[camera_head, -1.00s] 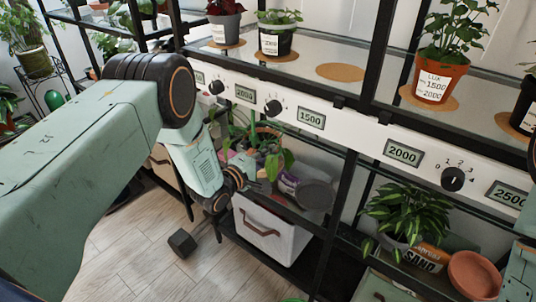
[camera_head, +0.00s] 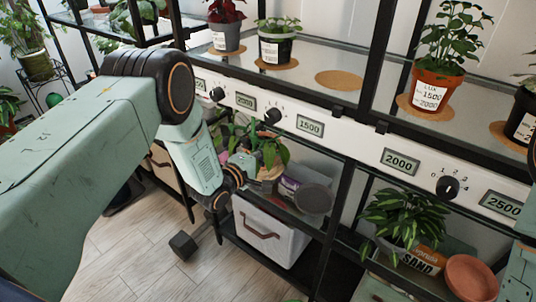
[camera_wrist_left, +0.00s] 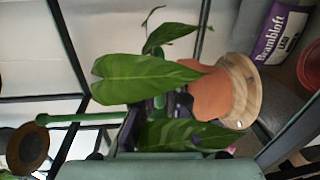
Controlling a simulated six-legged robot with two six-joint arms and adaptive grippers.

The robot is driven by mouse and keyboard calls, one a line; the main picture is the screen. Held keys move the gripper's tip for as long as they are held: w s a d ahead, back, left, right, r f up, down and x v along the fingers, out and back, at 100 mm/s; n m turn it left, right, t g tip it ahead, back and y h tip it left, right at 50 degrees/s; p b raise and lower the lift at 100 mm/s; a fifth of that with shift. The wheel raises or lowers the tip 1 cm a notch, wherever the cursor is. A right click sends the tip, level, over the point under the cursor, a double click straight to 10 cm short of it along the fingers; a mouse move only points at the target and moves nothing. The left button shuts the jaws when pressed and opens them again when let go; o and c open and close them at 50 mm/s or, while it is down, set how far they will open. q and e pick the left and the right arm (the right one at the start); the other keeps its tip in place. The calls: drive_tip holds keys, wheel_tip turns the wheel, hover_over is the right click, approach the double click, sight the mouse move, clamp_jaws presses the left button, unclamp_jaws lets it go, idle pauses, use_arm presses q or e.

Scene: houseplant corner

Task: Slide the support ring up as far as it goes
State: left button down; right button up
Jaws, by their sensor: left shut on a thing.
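The plant with broad green leaves (camera_head: 268,148) stands on the lower shelf, left of centre. In the left wrist view it lies sideways: its leaves (camera_wrist_left: 145,78), terracotta pot (camera_wrist_left: 210,96) and round wooden saucer (camera_wrist_left: 240,90). A thin green stake (camera_wrist_left: 85,118) runs out from the plant toward the left of that view. My left gripper (camera_head: 248,172) is at the plant, in front of its stems. Its dark fingers (camera_wrist_left: 152,112) are shut at the stake, above the pot. Leaves cover most of the grip, so the support ring itself is not clearly seen. My right gripper is out of view.
A purple bag (camera_wrist_left: 284,32) is beside the pot. A white bin (camera_head: 270,232) stands below. The black shelf frame (camera_head: 335,225) and the panel with knobs and displays (camera_head: 310,127) are close to the arm. Open wooden floor (camera_head: 125,255) lies at lower left.

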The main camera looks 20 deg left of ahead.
use_arm(q)
wheel_tip(320, 180, up, 9)
drive_tip(key=p, duration=0.5)
drive_tip(key=shift+f+p, duration=0.1)
drive_tip(key=shift+p, duration=0.3)
drive_tip(key=shift+f, duration=0.1)
drive_tip(key=c, duration=1.4)
unclamp_jaws()
drive_tip(key=shift+s, duration=0.1)
drive_tip(key=v, duration=1.2)
